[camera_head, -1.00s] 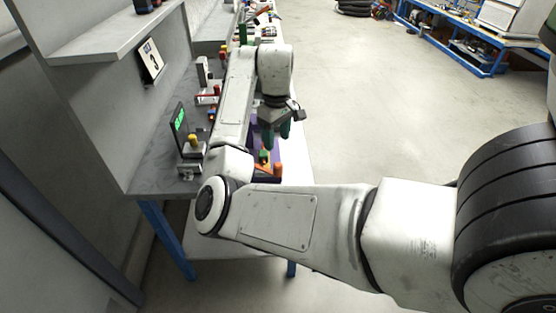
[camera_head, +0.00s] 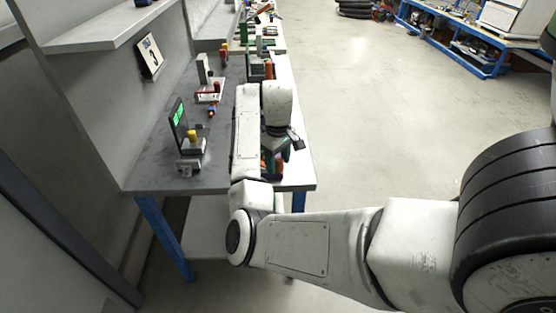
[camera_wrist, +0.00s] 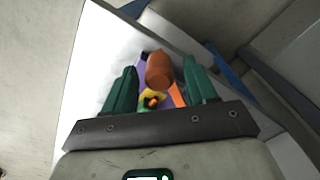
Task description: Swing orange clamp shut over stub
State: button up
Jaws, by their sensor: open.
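My gripper (camera_wrist: 160,65) is open, its two green fingers spread on either side of an orange rounded block (camera_wrist: 160,70) in the wrist view. A thin orange bar (camera_wrist: 177,95) lies beside the right finger, over a purple plate (camera_wrist: 140,62). I cannot tell how the block and bar join as the orange clamp. A small yellow and green part with an orange tip (camera_wrist: 152,100) sits nearer the palm; whether it is the stub is unclear. In the head view my gripper (camera_head: 273,155) is low over the bench's near end and mostly hides the fixture.
The grey and white bench (camera_head: 215,178) runs away along the wall. A device with a green display (camera_head: 179,115) and yellow knob stands left of my arm, with red-handled items (camera_head: 212,92) beyond. Open floor (camera_head: 350,110) lies to the right.

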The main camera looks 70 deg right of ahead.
jog(key=shift+c, duration=0.3)
grip_shut()
dwell(0.3)
